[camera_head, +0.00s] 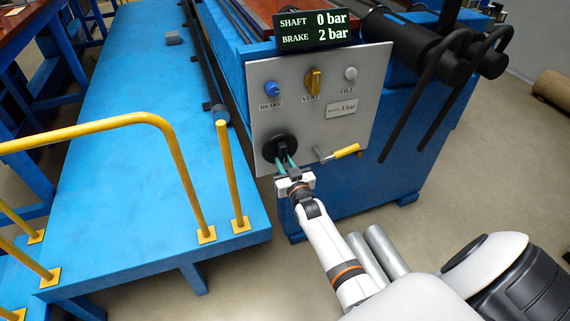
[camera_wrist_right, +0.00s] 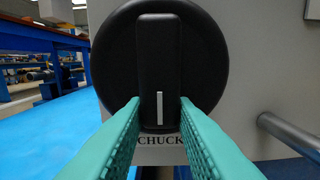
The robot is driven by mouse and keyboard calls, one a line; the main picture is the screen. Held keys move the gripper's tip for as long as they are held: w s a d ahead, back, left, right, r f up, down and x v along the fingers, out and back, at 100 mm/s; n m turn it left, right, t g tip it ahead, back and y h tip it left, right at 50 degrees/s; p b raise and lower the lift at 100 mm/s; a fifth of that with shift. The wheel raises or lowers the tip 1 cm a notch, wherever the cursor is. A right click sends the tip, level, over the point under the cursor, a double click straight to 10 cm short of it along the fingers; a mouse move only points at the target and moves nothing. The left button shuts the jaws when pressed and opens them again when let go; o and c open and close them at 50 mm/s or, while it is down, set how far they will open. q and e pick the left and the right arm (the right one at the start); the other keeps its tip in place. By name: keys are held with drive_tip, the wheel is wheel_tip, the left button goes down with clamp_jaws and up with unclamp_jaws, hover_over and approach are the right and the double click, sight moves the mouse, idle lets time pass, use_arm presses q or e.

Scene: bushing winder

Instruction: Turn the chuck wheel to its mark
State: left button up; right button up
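The chuck wheel (camera_head: 271,148) is a round black disc low on the left of the grey panel (camera_head: 375,75). In the right wrist view the chuck wheel (camera_wrist_right: 112,60) fills the upper middle. Its raised black bar (camera_wrist_right: 158,55) stands upright, with a white line at its lower end. A CHUCK label shows below it, partly covered by the fingers. My right gripper (camera_head: 286,162) is at the wheel; its green fingers (camera_wrist_right: 160,112) lie on either side of the bar's lower end. I cannot tell whether they touch it. No mark on the panel is visible. My left gripper is out of view.
A yellow-handled lever (camera_head: 346,151) sticks out right of the wheel. The display (camera_head: 313,30) reads shaft 0 bar, brake 2 bar. Yellow rails (camera_head: 181,165) stand at left.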

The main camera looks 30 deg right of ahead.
drive_tip(key=o, duration=0.4)
drive_tip(key=shift+s+a, duration=0.15)
drive_tip(key=shift+s, duration=0.2)
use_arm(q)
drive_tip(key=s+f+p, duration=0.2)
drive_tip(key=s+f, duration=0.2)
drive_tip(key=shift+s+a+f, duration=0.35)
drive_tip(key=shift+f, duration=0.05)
use_arm(e)
drive_tip(key=v, duration=1.1)
drive_tip(key=shift+s, duration=0.2)
drive_tip(key=shift+f, duration=0.1)
